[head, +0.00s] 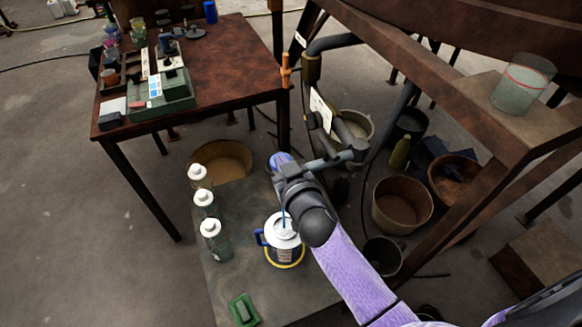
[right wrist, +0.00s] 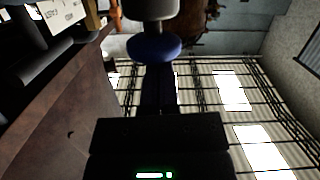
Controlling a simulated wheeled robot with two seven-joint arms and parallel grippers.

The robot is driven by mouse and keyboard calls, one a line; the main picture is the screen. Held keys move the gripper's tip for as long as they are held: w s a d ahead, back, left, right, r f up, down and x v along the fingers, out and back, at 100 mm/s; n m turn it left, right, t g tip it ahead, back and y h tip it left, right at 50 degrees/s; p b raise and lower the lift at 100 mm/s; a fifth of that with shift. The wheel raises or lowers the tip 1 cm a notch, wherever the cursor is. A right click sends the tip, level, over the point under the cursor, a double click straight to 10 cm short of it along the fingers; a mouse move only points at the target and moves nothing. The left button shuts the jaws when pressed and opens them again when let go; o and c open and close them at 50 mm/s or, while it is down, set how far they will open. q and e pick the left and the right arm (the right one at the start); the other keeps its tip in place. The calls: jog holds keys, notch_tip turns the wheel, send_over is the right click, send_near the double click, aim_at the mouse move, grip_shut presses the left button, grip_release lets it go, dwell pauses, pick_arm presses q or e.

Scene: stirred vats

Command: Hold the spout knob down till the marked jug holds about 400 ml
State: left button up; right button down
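The marked jug (head: 284,254), pale with a blue handle, stands upright in a yellow ring on the low grey surface. A thin light-blue streak shows above its mouth; its liquid level cannot be read. The spout (head: 327,162) is a grey pipe fitting above it. My right gripper (head: 289,178) is at the spout's end, above the jug, and hides part of it. In the right wrist view the blue round spout knob (right wrist: 154,47) is at the tips of my shut fingers (right wrist: 157,78), seemingly touching, not between them. My left gripper is out of view.
Several white-capped bottles (head: 207,203) stand left of the jug. A green tray (head: 243,309) lies in front. Buckets (head: 402,204) stand on the right. A brown table (head: 235,65) with small gear is at the back left. A beaker (head: 522,84) sits on a ledge.

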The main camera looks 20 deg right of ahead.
notch_tip(320, 180, up, 4)
jog(key=shift+f+p, duration=0.25)
jog(key=shift+p, duration=0.75)
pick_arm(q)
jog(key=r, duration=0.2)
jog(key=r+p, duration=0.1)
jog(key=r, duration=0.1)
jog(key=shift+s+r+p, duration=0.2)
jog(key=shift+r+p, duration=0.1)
pick_arm(e)
jog(key=s+r, duration=0.1)
jog(key=s, duration=0.9)
jog(key=shift+r, duration=0.4)
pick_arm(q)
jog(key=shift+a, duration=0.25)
pick_arm(e)
jog(key=shift+s, duration=0.1)
